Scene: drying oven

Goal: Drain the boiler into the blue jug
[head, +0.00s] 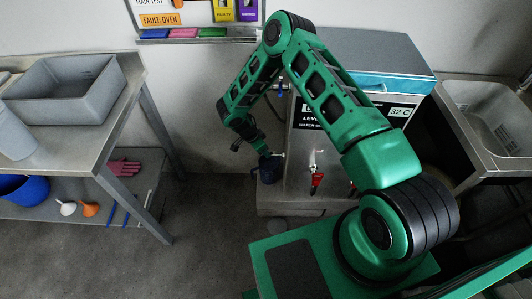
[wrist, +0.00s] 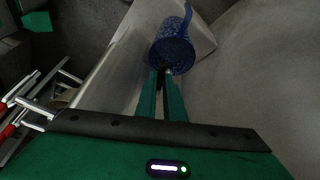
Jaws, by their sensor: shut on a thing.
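The boiler (head: 345,150) is a metal cabinet on a low grey plinth, with a 32 C readout and a red-handled tap (head: 316,180) on its front. A second red handle shows partly behind my arm. The dark blue speckled jug (head: 270,171) is low beside the boiler's left front edge. In the wrist view the jug (wrist: 172,52) is just beyond my fingertips. I cannot tell whether the jug touches the surface below. The jug's inside is not clearly visible.
A metal table (head: 50,140) at left holds a grey tub (head: 65,92); its lower shelf has a blue basin (head: 25,188), a pink glove (head: 124,168) and small funnels. A sink (head: 490,115) stands at right. The floor between table and boiler is clear.

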